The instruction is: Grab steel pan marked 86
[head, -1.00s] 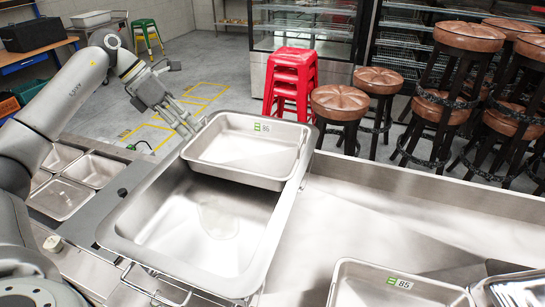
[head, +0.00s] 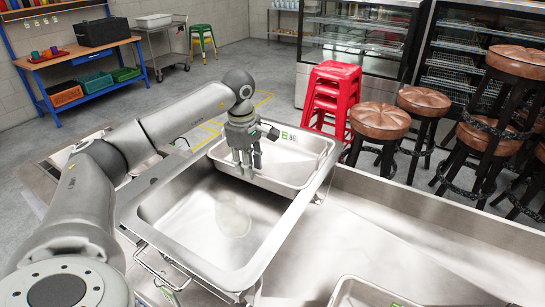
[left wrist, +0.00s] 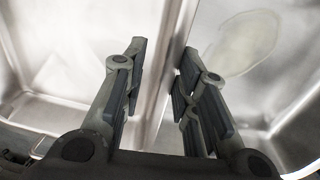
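The steel pan marked 86 (head: 303,162) rests across the far end of a large steel basin (head: 180,236), its green-and-white label on the far rim. My left gripper (head: 247,165) points down at the pan's near left side, in front of part of it. In the left wrist view its fingers (left wrist: 163,54) are apart, with a steel wall edge running between them. The pan (left wrist: 65,80) appears on the left and the basin floor with its wet patch on the right. Contact with the rim cannot be told. My right gripper is not in view.
Another steel pan (head: 360,293) is cut off at the bottom; its label is mostly out of frame. The steel counter (head: 400,235) between is bare. Red stools (head: 332,95) and brown-seated stools (head: 380,120) stand behind the counter.

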